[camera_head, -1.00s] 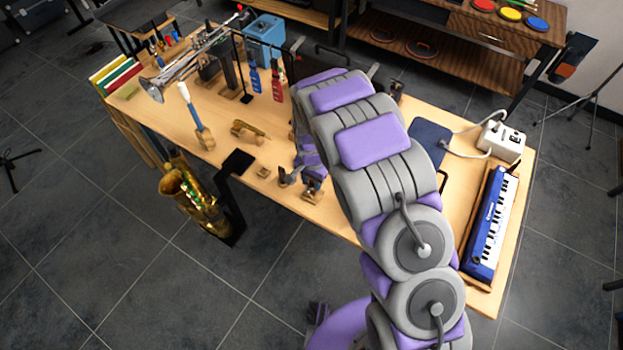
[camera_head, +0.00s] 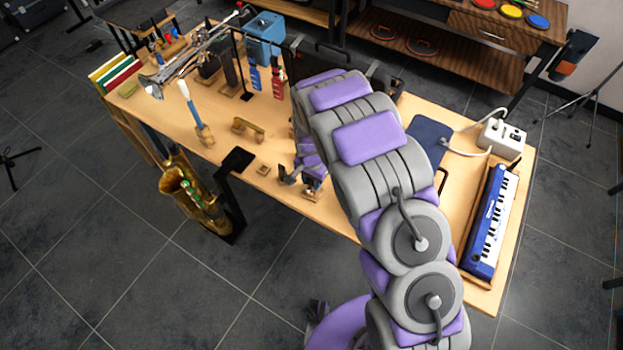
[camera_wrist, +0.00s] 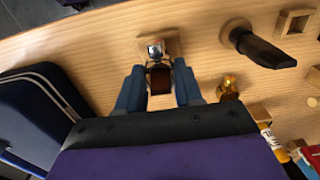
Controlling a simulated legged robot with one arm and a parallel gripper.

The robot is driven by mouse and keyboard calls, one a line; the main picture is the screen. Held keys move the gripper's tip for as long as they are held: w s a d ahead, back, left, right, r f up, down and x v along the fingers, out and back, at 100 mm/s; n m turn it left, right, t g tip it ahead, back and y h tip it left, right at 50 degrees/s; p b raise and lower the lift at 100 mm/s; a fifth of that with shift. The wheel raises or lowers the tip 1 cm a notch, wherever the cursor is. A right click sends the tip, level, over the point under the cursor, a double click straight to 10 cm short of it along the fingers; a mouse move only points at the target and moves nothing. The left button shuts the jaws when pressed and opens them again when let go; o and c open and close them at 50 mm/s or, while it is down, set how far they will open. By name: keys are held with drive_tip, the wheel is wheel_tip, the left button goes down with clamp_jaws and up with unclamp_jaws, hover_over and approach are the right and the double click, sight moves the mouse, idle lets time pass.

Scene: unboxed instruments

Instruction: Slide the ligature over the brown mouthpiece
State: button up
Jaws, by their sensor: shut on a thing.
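In the wrist view the brown mouthpiece (camera_wrist: 160,80) stands between the two fingers of my gripper (camera_wrist: 159,68), over a small wooden base (camera_wrist: 175,46). The shiny silver ligature (camera_wrist: 155,50) shows at the fingertips, at the far end of the brown piece. My gripper is shut on the ligature. The fingers hide its sides, so I cannot tell how far it sits around the mouthpiece. In the head view my gripper (camera_head: 299,180) is at the table's front edge, and the brown mouthpiece is small and partly hidden there.
A black mouthpiece (camera_wrist: 265,50) and a small gold piece (camera_wrist: 229,86) stand to the right in the wrist view. A dark blue case (camera_wrist: 40,105) is at left. In the head view a saxophone (camera_head: 195,200) stands before the table (camera_head: 225,130); a blue keyboard (camera_head: 490,220) lies at right.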

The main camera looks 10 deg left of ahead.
drive_tip(key=shift+f, duration=0.45)
idle(0.6)
drive_tip(key=o, duration=1.1)
drive_tip(key=shift+r, duration=0.1)
drive_tip(key=shift+r+p, duration=0.9)
drive_tip(key=shift+r, duration=2)
